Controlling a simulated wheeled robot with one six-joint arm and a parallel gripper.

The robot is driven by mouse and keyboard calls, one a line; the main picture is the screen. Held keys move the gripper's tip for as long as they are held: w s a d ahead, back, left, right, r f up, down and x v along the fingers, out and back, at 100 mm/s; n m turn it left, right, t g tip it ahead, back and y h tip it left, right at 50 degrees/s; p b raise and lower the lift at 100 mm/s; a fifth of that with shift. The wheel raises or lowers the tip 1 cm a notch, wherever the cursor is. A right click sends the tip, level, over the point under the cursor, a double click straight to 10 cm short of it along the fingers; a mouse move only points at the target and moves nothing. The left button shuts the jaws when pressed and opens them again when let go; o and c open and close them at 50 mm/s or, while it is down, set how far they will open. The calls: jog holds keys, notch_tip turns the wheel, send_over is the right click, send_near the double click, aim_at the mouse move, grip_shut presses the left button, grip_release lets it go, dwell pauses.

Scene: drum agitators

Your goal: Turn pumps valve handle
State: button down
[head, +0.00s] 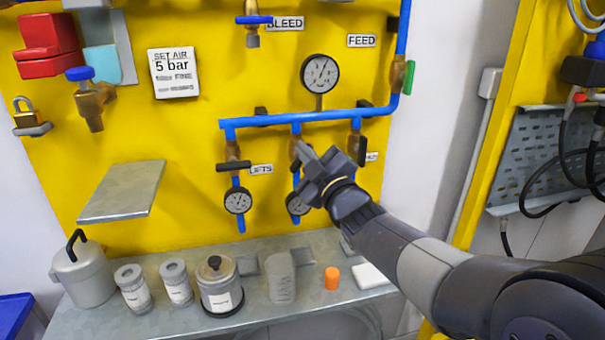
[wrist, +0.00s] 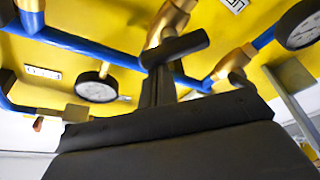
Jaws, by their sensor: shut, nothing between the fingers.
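My gripper (head: 306,158) is shut and empty at the middle valve of three under the blue pipe. In the head view it hides most of that valve and any label there, leaving some brass (head: 295,148) in sight. In the wrist view the shut fingers (wrist: 158,88) reach up to a black bar handle (wrist: 176,48) on a brass valve (wrist: 170,20). They look close to the handle; I cannot tell if they touch. The right valve has a black handle (head: 362,150) and a partly hidden label (head: 372,156). I cannot read "pumps" on any label.
The left valve's black handle (head: 233,167) lies crosswise, beside a "LIFTS" label (head: 261,169). A blue pipe (head: 275,119) runs above the valves; gauges hang below. A shelf (head: 250,310) holds jars, a beaker (head: 281,280) and an orange cap (head: 332,278).

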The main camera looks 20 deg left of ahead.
jog(key=m+t+h+b, duration=0.1)
jog(key=m+b, duration=0.2)
jog(key=d+f+m+t+h+b, duration=0.1)
jog(key=m+b, duration=0.3)
jog(key=w+m+t+h+b, duration=0.1)
jog(key=m+b, duration=0.3)
jog(key=shift+d+f+t, duration=0.15)
jog(key=shift+d+t, duration=0.05)
jog(key=shift+t, duration=0.2)
jog(key=shift+b, duration=0.3)
